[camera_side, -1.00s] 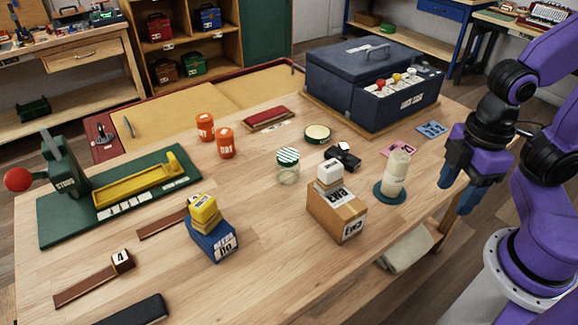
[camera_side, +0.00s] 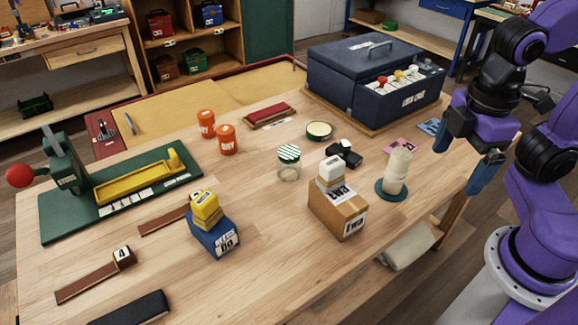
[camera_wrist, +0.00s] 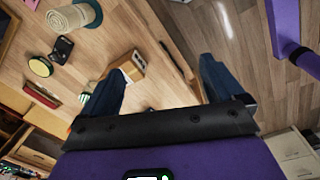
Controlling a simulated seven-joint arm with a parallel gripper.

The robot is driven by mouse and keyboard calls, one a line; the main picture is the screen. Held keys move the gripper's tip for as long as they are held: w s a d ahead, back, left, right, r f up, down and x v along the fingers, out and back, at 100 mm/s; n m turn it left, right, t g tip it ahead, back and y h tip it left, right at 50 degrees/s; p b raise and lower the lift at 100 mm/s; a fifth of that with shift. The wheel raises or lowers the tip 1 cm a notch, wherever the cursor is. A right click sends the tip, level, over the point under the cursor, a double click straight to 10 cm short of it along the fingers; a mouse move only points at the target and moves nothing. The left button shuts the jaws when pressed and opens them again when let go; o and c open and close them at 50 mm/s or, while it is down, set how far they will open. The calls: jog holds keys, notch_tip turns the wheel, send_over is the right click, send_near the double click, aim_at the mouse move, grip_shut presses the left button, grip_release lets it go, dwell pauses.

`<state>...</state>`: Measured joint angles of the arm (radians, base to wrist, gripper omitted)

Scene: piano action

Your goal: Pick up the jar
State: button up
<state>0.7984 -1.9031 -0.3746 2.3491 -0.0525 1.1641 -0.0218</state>
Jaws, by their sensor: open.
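The jar (camera_side: 289,163) is clear glass with a green-and-white striped lid. It stands upright near the middle of the wooden table in the side view.
A black object (camera_side: 345,153) and a round tin (camera_side: 319,131) are near the jar. Bare wood lies left of it.

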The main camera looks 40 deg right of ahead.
jog(key=w+a+n+t+h, duration=0.3)
jog(key=w+a+n, duration=0.2)
jog(key=w, duration=0.5)
jog(key=w+a+n+t+h, duration=0.3)
jog(key=w+a+n, duration=0.15)
jog(key=w, duration=0.55)
jog(key=w+a+n+t+h, duration=0.3)
jog(key=w+a+n, duration=0.25)
jog(key=w, duration=0.45)
jog(key=m, duration=0.1)
send_near(290, 153)
jog(key=x, duration=0.7)
jog(key=shift+f, duration=0.2)
jog(key=shift+x, duration=2.65)
jog(key=shift+a+f, duration=0.1)
jog(key=shift+a, duration=0.05)
jog(key=c, duration=1.2)
